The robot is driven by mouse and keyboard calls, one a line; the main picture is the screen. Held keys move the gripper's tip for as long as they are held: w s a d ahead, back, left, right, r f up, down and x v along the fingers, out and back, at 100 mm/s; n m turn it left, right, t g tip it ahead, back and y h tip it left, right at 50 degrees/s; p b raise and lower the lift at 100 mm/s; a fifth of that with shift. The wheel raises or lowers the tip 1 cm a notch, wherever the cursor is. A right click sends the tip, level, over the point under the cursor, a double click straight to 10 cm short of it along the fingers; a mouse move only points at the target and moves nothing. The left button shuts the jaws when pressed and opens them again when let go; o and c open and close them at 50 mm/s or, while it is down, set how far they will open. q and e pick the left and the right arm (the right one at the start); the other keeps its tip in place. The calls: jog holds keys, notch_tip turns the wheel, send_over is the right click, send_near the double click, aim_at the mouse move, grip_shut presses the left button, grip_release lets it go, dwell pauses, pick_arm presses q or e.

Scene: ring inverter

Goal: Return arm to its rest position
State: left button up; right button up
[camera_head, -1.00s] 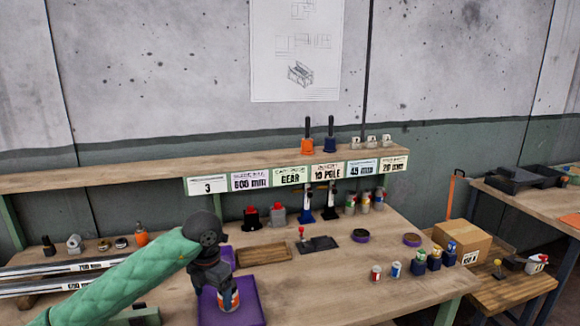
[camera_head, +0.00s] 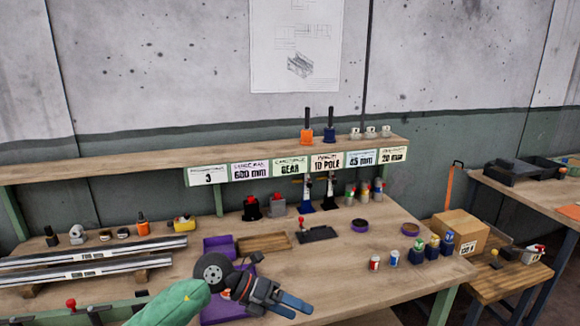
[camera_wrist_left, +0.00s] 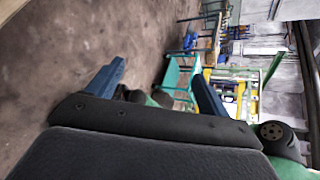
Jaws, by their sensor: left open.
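My left arm comes in from the lower left of the head view in a green sleeve. Its gripper (camera_head: 301,309) is turned to the right, with its blue fingers apart and nothing between them. It is over the front of the workbench (camera_head: 350,285), covering part of the purple tray (camera_head: 215,311). In the left wrist view the two blue fingers (camera_wrist_left: 158,68) are spread, with floor and distant furniture beyond. The can that stood at the tray is not visible now. My right gripper is not in view.
Two metal rails (camera_head: 95,254) lie at the left. A wooden tray (camera_head: 264,243), a dark block with a red knob (camera_head: 317,234) and small cans (camera_head: 375,263) stand on the bench. A labelled shelf (camera_head: 160,152) runs behind. A cardboard box (camera_head: 458,228) stands at the right.

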pick_arm(q)
notch_tip(320, 180, up, 6)
jog(key=s+d+n+t+h, duration=0.2)
jog(key=d+n+h, duration=0.1)
jog(key=h, duration=0.3)
jog(key=w+a+r+n+t+h, duration=0.2)
jog(key=a+r+n+t, duration=0.25)
jog(key=n+t, duration=0.75)
jog(key=a+f+n+t+y, duration=0.4)
jog(key=a+f+n+y, duration=1.25)
jog(key=n+y, duration=0.45)
jog(key=s+a+f+n+g, duration=0.2)
jog(key=s+f+g, duration=0.5)
jog(key=s+f, duration=0.45)
jog(key=s+a+f+n+g, duration=0.25)
jog(key=s+f+g, duration=0.45)
jog(key=s, duration=0.7)
jog(key=s+d+f, duration=0.1)
jog(key=d+f, duration=0.2)
jog(key=f, duration=1)
jog(key=s+d+f+g+h, duration=0.1)
jog(key=d+f, duration=0.2)
jog(key=f, duration=1)
jog(key=shift+s, duration=0.15)
